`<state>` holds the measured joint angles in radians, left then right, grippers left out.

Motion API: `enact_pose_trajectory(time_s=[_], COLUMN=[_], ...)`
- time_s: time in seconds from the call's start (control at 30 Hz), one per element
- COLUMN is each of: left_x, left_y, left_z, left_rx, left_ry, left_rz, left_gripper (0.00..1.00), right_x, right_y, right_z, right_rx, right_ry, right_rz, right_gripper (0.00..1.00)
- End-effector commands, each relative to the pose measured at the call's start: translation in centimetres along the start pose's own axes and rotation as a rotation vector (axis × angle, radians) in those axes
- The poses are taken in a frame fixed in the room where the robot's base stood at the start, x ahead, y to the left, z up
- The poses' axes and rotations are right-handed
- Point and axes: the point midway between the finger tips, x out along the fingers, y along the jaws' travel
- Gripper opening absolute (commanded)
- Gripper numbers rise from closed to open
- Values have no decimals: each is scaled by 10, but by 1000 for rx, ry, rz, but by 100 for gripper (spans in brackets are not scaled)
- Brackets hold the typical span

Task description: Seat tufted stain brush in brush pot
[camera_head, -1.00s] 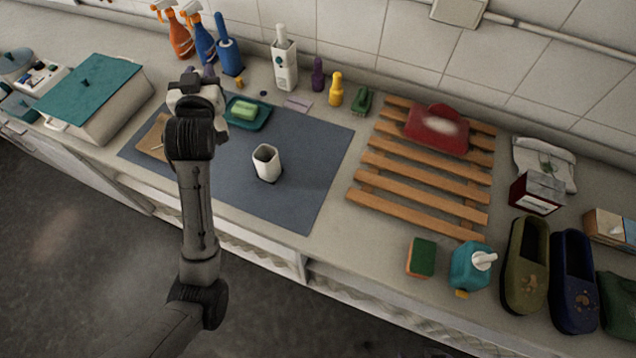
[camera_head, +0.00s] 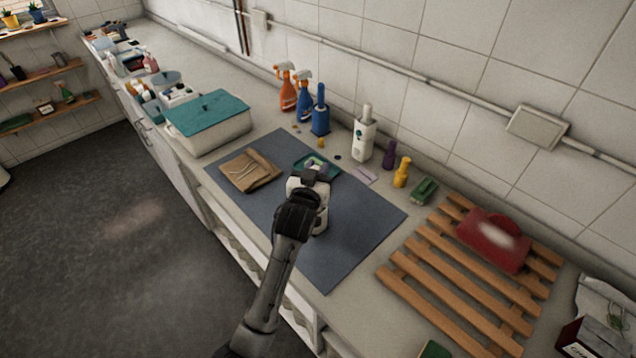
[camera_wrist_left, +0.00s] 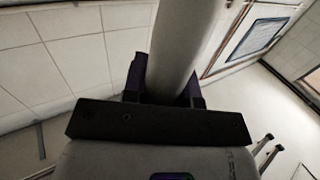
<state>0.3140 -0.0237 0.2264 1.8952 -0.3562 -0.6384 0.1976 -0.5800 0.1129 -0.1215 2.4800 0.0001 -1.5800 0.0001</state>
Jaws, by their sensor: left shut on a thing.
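My left gripper (camera_head: 317,168) is above the blue-grey mat, with its dark purple fingertips near the green dish in the head view. In the left wrist view, the gripper (camera_wrist_left: 163,85) is shut on a smooth pale shaft (camera_wrist_left: 183,40), which I take to be the handle of the tufted stain brush. Its tufted end is out of sight, and the head view hides the brush behind my wrist. The white brush pot (camera_head: 323,217) stands on the mat, mostly covered by my gripper and wrist. Their height gap cannot be judged. My right gripper is not in view.
The mat (camera_head: 350,245) holds a folded brown cloth (camera_head: 250,172) and a green dish (camera_head: 330,172). Spray bottles (camera_head: 287,90), a blue holder (camera_head: 320,115) and a white holder (camera_head: 363,138) stand behind. A wooden rack (camera_head: 440,293) lies right; a teal-lidded box (camera_head: 207,112) stands left.

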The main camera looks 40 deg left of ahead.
Motion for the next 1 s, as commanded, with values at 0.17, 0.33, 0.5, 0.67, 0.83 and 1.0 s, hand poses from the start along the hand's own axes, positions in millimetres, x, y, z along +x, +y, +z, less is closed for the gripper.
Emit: enact_pose_trajectory(time_s=[0.17,0.33,0.5,0.67,0.83,1.0], left_x=[-1,0,0,0,0,0], left_y=[0,0,0,0,0,0], left_z=[17,35,40,40,41,41], left_rx=[2,0,1,1,0,1], left_ry=[-4,-3,1,1,0,0], left_rz=[0,0,-1,0,0,0], left_gripper=[0,0,0,0,31,47], right_x=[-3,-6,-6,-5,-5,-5], right_y=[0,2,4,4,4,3], right_z=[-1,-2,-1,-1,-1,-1], right_rx=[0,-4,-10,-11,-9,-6], right_ry=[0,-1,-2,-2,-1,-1], right_rz=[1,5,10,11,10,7], right_gripper=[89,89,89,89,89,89])
